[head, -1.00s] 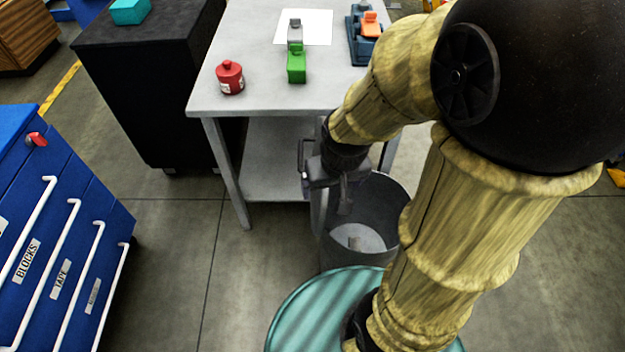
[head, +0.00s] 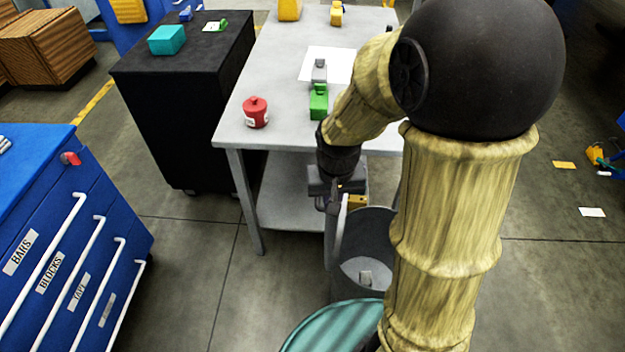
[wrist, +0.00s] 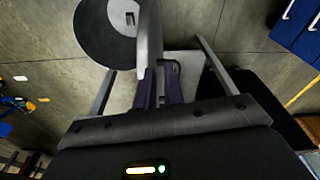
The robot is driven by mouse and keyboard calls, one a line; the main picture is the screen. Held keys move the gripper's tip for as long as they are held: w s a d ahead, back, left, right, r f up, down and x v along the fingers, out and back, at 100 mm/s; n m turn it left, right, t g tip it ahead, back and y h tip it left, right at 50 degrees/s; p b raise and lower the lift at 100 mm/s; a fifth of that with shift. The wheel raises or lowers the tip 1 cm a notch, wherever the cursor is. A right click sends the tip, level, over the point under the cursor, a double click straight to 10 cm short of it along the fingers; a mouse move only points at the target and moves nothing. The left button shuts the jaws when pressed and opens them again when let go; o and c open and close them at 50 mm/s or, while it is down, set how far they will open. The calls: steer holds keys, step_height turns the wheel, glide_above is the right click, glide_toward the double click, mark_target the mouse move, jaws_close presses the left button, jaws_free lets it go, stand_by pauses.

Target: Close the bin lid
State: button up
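The grey bin (head: 375,232) stands on the floor at the front right of the grey table, partly hidden by my arm. The lid (head: 340,235) stands upright, nearly edge-on, at the bin's left side. In the wrist view the bin (wrist: 95,35) is at upper left and the lid (wrist: 149,35) runs down towards my left finger. My gripper (head: 335,205) is at the lid's upper edge. Its two fingers (wrist: 160,85) are apart; I cannot tell whether one touches the lid.
The grey table (head: 285,120) behind holds a red canister (head: 256,112) and a green block (head: 318,102). A black cabinet (head: 185,110) stands left of it, and a blue drawer unit (head: 75,240) at the left. The floor between is clear.

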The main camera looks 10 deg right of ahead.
steer(key=shift+m+g+h, duration=0.5)
steer(key=shift+g, duration=0.2)
steer(key=w+a+r+p, duration=0.1)
steer(key=w, duration=0.1)
steer(key=w+a+r+p, duration=0.1)
steer(key=w+a+p, duration=0.1)
steer(key=w+a+r+p, duration=0.1)
steer(key=w+p, duration=0.1)
steer(key=w, duration=0.1)
steer(key=shift+a+r, duration=0.15)
steer(key=shift+r, duration=0.2)
jaws_close()
steer(key=w+a+m+g+h+p, duration=0.1)
steer(key=w+a+p, duration=0.4)
steer(key=shift+w+m+h, duration=0.2)
steer(key=shift+m+h, duration=0.1)
steer(key=shift+a, duration=0.1)
steer(key=s+d+f+p, duration=0.1)
steer(key=d+f+p, duration=0.2)
steer(key=d+f, duration=0.3)
steer(key=x, duration=0.4)
steer(key=shift+s+a+f, duration=0.2)
steer(key=shift+a+f, duration=0.1)
steer(key=shift+f, duration=0.1)
